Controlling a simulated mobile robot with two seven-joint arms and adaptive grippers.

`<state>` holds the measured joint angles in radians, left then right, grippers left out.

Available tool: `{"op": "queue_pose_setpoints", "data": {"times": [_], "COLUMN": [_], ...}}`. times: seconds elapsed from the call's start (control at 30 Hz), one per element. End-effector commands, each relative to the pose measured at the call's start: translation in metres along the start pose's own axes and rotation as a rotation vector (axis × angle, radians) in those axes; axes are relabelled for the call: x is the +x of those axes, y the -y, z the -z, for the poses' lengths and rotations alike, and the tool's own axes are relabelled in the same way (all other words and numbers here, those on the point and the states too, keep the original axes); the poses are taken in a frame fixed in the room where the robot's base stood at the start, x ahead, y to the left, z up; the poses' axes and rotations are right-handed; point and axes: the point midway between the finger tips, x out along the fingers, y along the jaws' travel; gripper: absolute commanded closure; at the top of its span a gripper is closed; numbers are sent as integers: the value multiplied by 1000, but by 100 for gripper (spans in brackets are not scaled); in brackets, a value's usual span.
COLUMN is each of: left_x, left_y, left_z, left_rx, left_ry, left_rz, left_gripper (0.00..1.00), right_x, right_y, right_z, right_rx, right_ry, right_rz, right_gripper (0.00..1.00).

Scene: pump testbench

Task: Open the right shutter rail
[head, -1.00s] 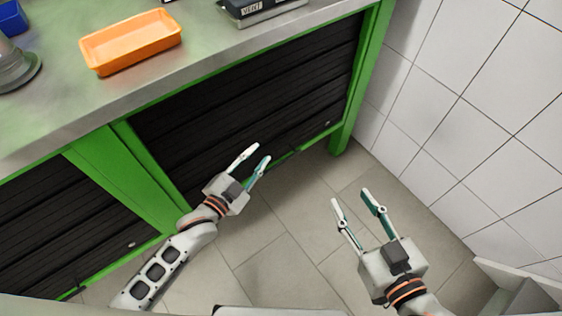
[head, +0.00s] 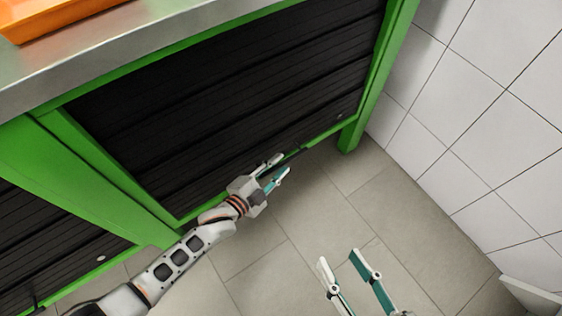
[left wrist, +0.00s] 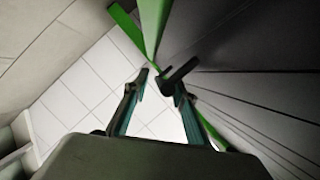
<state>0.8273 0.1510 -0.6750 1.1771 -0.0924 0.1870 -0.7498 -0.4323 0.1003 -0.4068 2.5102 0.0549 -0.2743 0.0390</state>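The right shutter (head: 230,100) is a black slatted panel in a green frame, closed down to the frame's bottom bar. A small dark handle (left wrist: 178,72) sticks out from it in the left wrist view, just ahead of the fingertips and nearest the right-hand finger. My left gripper (head: 281,165) is at the shutter's lower edge, fingers apart. It also shows open in the left wrist view (left wrist: 160,86), with nothing clamped; I cannot tell whether a finger touches the handle. My right gripper (head: 338,258) is open and empty above the floor.
A second black shutter (head: 50,255) lies left of the green post (head: 85,170). An orange tray (head: 50,15) stands on the steel worktop (head: 140,50). A white tiled wall (head: 480,120) bounds the right. Tiled floor (head: 370,205) lies clear before the bench.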

Motion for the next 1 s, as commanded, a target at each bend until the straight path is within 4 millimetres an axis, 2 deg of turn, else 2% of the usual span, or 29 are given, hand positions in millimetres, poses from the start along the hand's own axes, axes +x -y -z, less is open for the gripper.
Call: {"op": "queue_pose_setpoints", "data": {"times": [0.03, 0.2, 0.47, 0.5, 0.6, 0.87, 1.0], "left_x": [5, 15, 17, 17, 17, 16, 15], "left_y": [-5, -2, 1, 1, 1, 3, 16], "left_z": [-2, -1, 0, 0, 0, 2, 9], "left_rx": [-4, -2, -1, -1, -1, 0, 4], "left_ry": [2, 1, 0, 0, 0, 0, -4], "left_rz": [-4, -2, 1, 1, 1, 2, 7], "left_gripper": [74, 74, 74, 76, 100, 100, 100], "right_x": [0, 1, 1, 1, 1, 1, 1], "right_y": [2, 7, 9, 9, 8, 8, 4], "right_z": [-5, -5, -3, -3, -3, -1, 10], "right_rx": [23, 63, 72, 72, 71, 63, 7], "right_ry": [4, -3, -10, -10, -10, -11, -21], "right_rz": [2, 10, 13, 13, 13, 12, 3], "right_gripper": [60, 60, 60, 60, 60, 60, 60]}}
